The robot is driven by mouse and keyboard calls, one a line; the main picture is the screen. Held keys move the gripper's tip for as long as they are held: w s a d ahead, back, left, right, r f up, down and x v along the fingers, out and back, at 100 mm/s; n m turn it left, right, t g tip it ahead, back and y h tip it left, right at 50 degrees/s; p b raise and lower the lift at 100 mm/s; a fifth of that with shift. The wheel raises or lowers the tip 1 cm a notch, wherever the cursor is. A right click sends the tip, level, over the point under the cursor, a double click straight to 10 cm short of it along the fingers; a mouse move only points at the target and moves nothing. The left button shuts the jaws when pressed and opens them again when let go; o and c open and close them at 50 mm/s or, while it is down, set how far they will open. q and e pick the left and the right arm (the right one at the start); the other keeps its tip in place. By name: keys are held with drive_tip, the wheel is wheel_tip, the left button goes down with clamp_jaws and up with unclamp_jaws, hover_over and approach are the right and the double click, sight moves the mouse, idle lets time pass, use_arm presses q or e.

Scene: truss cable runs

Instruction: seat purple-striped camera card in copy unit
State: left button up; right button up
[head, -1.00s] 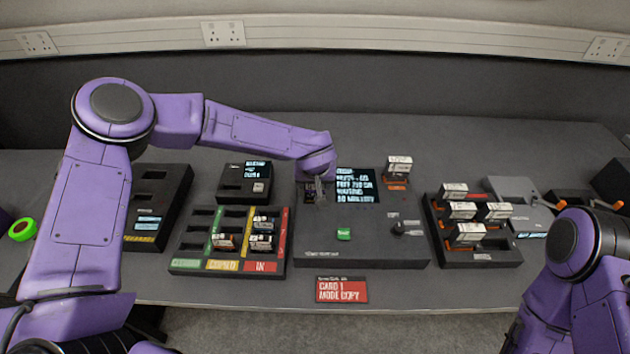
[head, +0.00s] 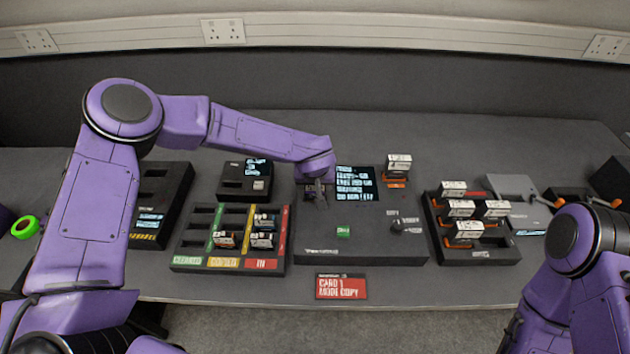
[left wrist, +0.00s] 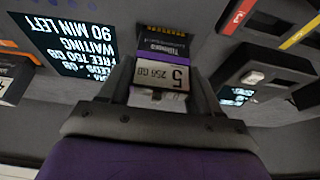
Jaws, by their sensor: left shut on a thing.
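The purple-striped camera card (left wrist: 162,68) shows in the left wrist view with a white label reading "5" and "256 GB" and a purple band. My left gripper (left wrist: 160,80) is shut on it, a finger at each side. In the head view my left gripper (head: 318,190) is at the upper left of the copy unit (head: 355,245), by its slot area. The card's far end meets a dark part of the unit with orange marking; I cannot tell how deep it sits. The unit's screen (head: 356,184) is lit with text, including "WAITING" in the wrist view. My right gripper is out of view.
A sorting tray (head: 187,262) with green, yellow and red lanes holds several cards left of the unit. A dark rack (head: 505,253) with several white-labelled drives stands right. A white drive (head: 398,165) stands behind the unit. A red sign (head: 340,288) lies in front.

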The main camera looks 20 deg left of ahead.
use_arm(q)
drive_tip(key=shift+f+p, duration=0.45)
drive_tip(key=shift+f, duration=0.4)
idle(0.9)
drive_tip(key=o, duration=1.3)
drive_tip(key=shift+r, duration=0.1)
wheel_tip(320, 180, up, 5)
drive_tip(key=p, duration=0.6)
drive_tip(key=shift+r, duration=1.2)
drive_tip(key=shift+f, duration=0.1)
